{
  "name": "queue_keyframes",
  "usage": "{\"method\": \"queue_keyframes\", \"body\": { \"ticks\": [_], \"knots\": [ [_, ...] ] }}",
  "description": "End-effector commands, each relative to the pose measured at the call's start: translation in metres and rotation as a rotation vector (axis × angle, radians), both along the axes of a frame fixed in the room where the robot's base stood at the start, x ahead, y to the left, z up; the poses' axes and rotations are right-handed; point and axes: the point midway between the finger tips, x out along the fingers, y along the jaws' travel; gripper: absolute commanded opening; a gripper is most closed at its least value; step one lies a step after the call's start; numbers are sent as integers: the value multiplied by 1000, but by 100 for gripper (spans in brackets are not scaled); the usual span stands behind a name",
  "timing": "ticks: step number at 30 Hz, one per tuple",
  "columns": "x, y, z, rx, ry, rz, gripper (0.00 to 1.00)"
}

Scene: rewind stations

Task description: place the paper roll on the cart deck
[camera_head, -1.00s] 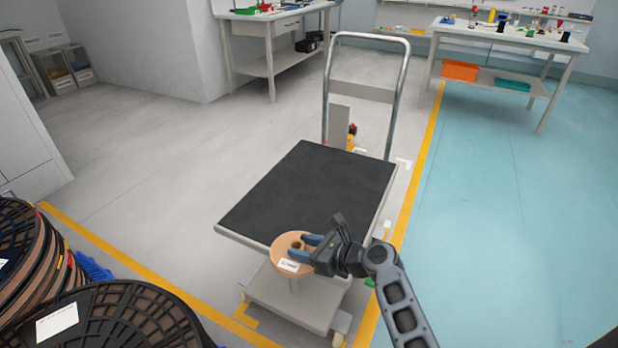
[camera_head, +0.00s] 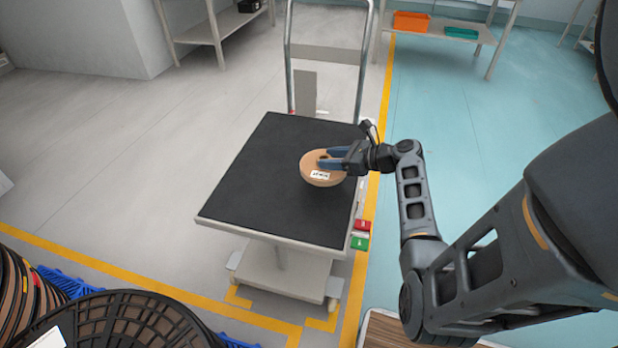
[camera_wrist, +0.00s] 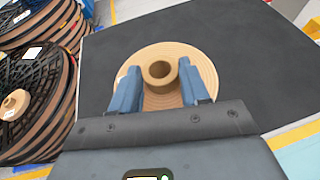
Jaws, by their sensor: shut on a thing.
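The paper roll (camera_head: 318,177) is a tan disc with a white label on its side and a raised core. It is over the right part of the black cart deck (camera_head: 252,165). My gripper (camera_head: 328,158) comes from the right and its blue fingers are shut on the roll's core. In the wrist view the fingers (camera_wrist: 160,90) stand on both sides of the core of the paper roll (camera_wrist: 205,65), with the black deck (camera_wrist: 250,50) below and around it. I cannot tell whether the roll touches the deck or hangs just above it.
The cart's metal handle (camera_head: 288,60) rises at the deck's far end. Large black reels (camera_head: 110,325) stand at the lower left. A red and a green button box (camera_head: 360,243) sit beside the deck's right edge. The deck's left part is bare.

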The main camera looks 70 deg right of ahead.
Motion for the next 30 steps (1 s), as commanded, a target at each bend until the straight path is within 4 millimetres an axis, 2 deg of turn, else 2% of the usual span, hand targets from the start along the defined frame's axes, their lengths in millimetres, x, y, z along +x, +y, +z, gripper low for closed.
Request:
{"method": "queue_keyframes", "body": {
  "ticks": [3, 9, 14, 22, 29, 30],
  "knots": [
    [23, 12, -16, 1, 0, 4, 8],
    [45, 24, -31, -1, -1, 1, 8],
    [49, 26, -36, -1, -1, -2, 8],
    [49, 25, -71, 1, 0, -2, 8],
    [49, 26, -73, -1, 0, -1, 8],
    [49, 26, -74, -1, 1, -1, 48]
  ]
}}
